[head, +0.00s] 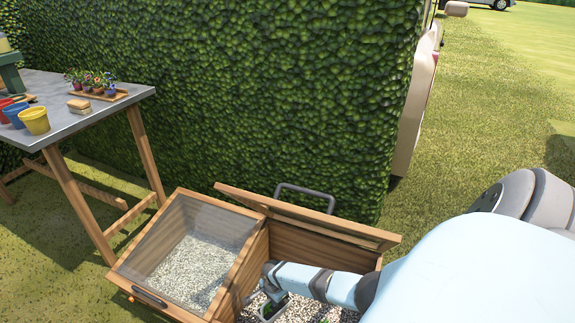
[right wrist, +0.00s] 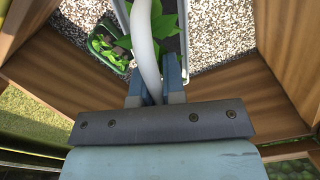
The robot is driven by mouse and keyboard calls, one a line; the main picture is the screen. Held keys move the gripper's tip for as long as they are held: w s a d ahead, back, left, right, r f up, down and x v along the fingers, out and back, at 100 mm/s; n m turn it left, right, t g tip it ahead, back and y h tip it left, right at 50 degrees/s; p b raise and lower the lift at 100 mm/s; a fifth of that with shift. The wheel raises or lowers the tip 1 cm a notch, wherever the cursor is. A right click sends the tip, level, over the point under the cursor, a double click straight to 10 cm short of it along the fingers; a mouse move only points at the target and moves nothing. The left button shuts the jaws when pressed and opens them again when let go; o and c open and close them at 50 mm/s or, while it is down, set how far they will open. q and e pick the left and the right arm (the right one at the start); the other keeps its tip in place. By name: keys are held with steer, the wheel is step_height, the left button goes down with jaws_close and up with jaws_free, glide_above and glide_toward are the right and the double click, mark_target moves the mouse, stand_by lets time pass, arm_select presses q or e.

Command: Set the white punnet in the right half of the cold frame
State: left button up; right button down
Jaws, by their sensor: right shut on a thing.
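The wooden cold frame (head: 262,262) stands in front of the hedge. Its left half is closed by a clear lid; its right half is open, with the lid (head: 305,215) propped up. My right arm reaches into the right half. In the right wrist view my right gripper (right wrist: 156,88) is shut on the curved white handle of the white punnet (right wrist: 148,45), with green leaves inside it. The punnet is over or on the gravel (right wrist: 218,25); I cannot tell if it touches. In the head view my arm mostly hides it. My left gripper is out of view.
A dark green container with leaves (right wrist: 82,35) sits on the gravel close beside the punnet. Wooden walls (right wrist: 265,60) enclose the space. A grey table (head: 95,112) with coloured pots (head: 35,121) and a flower tray (head: 97,93) stands at left.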

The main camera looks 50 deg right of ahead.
step_height(320, 180, down, 2)
steer(key=shift+f+b, duration=0.2)
steer(key=shift+b, duration=0.35)
step_height(320, 180, down, 16)
steer(key=b, duration=1.2)
steer(key=shift+f+b, duration=0.1)
steer(key=shift+b, duration=0.25)
steer(key=shift+w, duration=0.1)
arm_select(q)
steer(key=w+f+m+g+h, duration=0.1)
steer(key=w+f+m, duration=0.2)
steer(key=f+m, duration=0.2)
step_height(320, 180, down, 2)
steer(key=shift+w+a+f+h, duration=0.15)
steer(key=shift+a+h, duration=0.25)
arm_select(e)
steer(key=c, duration=1.6)
jaws_free()
steer(key=shift+f, duration=0.1)
steer(key=o, duration=0.4)
